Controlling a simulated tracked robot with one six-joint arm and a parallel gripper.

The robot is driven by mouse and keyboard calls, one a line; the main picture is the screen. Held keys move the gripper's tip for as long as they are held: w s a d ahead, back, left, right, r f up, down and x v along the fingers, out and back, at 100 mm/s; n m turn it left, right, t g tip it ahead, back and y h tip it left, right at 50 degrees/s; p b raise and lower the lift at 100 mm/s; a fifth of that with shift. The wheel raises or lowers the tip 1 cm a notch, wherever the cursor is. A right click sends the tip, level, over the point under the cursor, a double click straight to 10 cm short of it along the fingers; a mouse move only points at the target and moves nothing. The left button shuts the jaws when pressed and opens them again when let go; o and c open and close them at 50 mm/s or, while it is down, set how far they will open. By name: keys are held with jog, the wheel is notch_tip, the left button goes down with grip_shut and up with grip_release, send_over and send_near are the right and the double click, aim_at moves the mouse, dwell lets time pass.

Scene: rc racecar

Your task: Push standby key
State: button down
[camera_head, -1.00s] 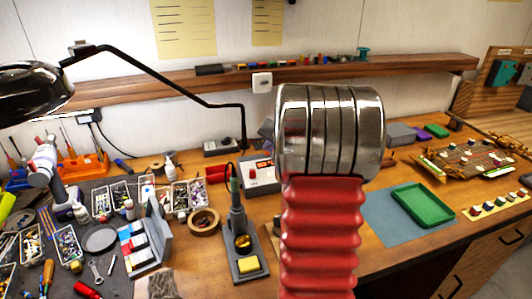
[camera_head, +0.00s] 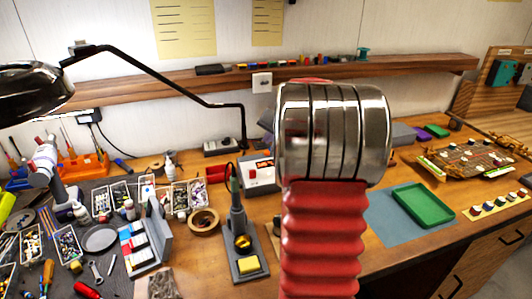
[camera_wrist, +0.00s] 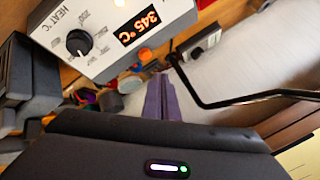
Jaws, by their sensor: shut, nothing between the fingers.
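A bright yellow spot shows near the top edge. I cannot tell which part is the standby key. My gripper (camera_wrist: 165,82) is shut and empty, its narrow purplish fingers pointing past the station's right side, apparently apart from it. My arm hides the gripper in the head view.
The soldering-iron stand (camera_head: 240,240) and tape roll (camera_head: 203,220) are near the station. A black lamp arm (camera_head: 170,75) crosses behind it. A green tray (camera_head: 424,205) lies at right. Small parts boxes crowd the left; bare wood shows around the green tray's mat.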

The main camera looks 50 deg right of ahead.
notch_tip(320, 180, up, 4)
jog(key=shift+r, duration=0.2)
dwell(0.3)
jog(key=shift+a, duration=0.1)
dwell(0.4)
jog(key=s+a+r+n+y, duration=0.2)
jog(key=a+n, duration=0.1)
jog(key=a, duration=1.1)
jog(key=s+a+r+n+y, duration=0.1)
jog(key=s+a+n, duration=0.25)
jog(key=a, duration=1.15)
jog(key=s+a+f+n+g, duration=0.1)
jog(key=s+a+f+n, duration=0.1)
jog(key=s+a, duration=0.6)
jog(key=s+a+f+n+g, duration=0.1)
jog(key=s+a+f+n, duration=0.2)
jog(key=s+a, duration=0.6)
jog(key=shift+s+f+n+g+y, duration=0.3)
jog(key=shift+s+n+g, duration=0.1)
jog(key=shift+s+n, duration=0.55)
jog(key=shift+w, duration=0.15)
